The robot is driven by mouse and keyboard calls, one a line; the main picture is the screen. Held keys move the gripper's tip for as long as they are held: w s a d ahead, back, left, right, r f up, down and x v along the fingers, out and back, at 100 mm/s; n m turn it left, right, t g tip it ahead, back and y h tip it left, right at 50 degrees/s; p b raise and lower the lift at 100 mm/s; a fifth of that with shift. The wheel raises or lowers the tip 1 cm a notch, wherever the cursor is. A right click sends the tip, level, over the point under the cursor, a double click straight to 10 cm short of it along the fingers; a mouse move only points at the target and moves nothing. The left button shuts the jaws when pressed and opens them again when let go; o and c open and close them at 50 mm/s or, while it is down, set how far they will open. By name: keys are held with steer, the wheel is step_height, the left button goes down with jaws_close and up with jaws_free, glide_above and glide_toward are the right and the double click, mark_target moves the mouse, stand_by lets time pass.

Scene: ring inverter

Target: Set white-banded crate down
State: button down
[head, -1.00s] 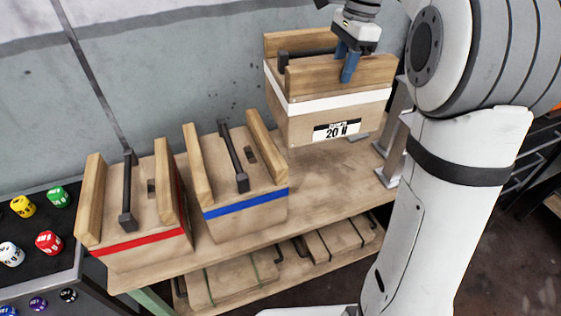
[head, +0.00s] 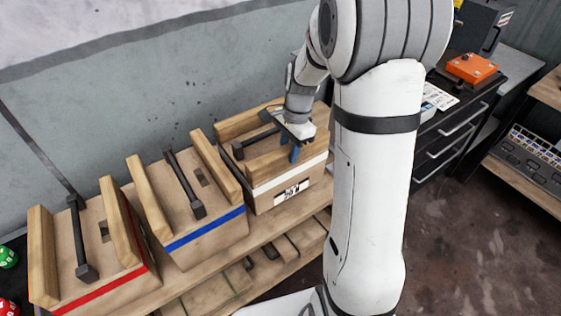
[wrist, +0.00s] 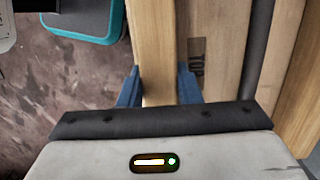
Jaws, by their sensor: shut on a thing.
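The white-banded crate (head: 263,191) is a wooden box with a white stripe, a label and two raised wooden rails. It stands upright, just right of the blue-banded crate, at shelf level. I cannot tell whether its underside touches the shelf. My gripper (head: 291,153) is over its front rail. In the wrist view my gripper (wrist: 159,88) has its blue fingers on either side of that wooden rail (wrist: 152,45), shut on it. The crate's dark handle bar (head: 246,146) lies behind the rail and is partly hidden by my wrist.
The blue-banded crate (head: 207,237) and red-banded crate (head: 101,293) stand to the left on the wooden shelf (head: 255,235). Flat wooden pieces lie on the lower level. A dark drawer cabinet (head: 450,145) stands right of my arm. The floor (head: 475,235) at right is clear.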

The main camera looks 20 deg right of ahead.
steer(key=shift+f, duration=2.2)
steer(key=c, duration=1.1)
jaws_free()
steer(key=shift+o, duration=0.2)
